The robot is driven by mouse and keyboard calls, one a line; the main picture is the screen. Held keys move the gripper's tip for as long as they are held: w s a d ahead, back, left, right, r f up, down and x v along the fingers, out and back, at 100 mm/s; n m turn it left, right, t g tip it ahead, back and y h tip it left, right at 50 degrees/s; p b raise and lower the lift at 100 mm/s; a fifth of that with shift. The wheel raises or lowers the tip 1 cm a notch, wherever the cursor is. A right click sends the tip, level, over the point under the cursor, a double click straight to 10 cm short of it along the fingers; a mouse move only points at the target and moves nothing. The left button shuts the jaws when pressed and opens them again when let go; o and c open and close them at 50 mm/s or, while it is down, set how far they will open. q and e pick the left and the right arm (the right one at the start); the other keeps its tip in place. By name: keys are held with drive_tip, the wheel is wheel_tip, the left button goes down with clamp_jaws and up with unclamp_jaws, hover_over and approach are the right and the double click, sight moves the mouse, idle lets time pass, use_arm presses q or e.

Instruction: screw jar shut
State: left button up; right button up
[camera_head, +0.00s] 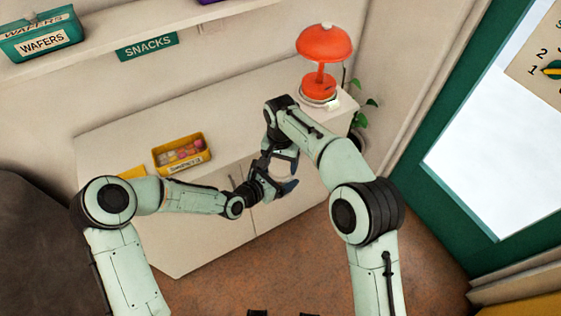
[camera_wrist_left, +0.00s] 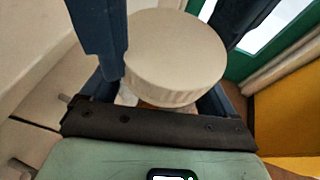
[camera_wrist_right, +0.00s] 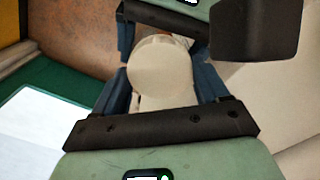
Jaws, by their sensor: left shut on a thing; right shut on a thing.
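A pale, round, jar-like piece (camera_head: 280,169) is held between my two grippers, in front of the cabinet, and is mostly hidden by them in the head view. The left wrist view shows a broad off-white lid-like disc (camera_wrist_left: 175,55) with a ribbed edge. The right wrist view shows a cream rounded face (camera_wrist_right: 160,72) between blue fingers. My left gripper (camera_head: 282,184) comes in from the left and is shut on one part. My right gripper (camera_head: 284,158) comes from above and is shut too. I cannot tell how closely lid and jar meet.
A yellow tray of round sweets (camera_head: 182,153) and an orange lamp (camera_head: 323,55) stand on the pale cabinet top (camera_head: 115,140). A shelf above holds a green wafers box (camera_head: 43,36). A plant (camera_head: 366,104) is behind my right arm. Brown floor lies below.

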drive_tip(key=m, duration=0.7)
drive_tip(key=shift+m, duration=0.3)
drive_tip(key=m, duration=0.6)
drive_tip(key=o, duration=1)
drive_tip(key=shift+s+a, duration=0.1)
drive_tip(key=shift+s, duration=0.05)
drive_tip(key=shift+r, duration=2.25)
drive_tip(key=shift+c, duration=0.3)
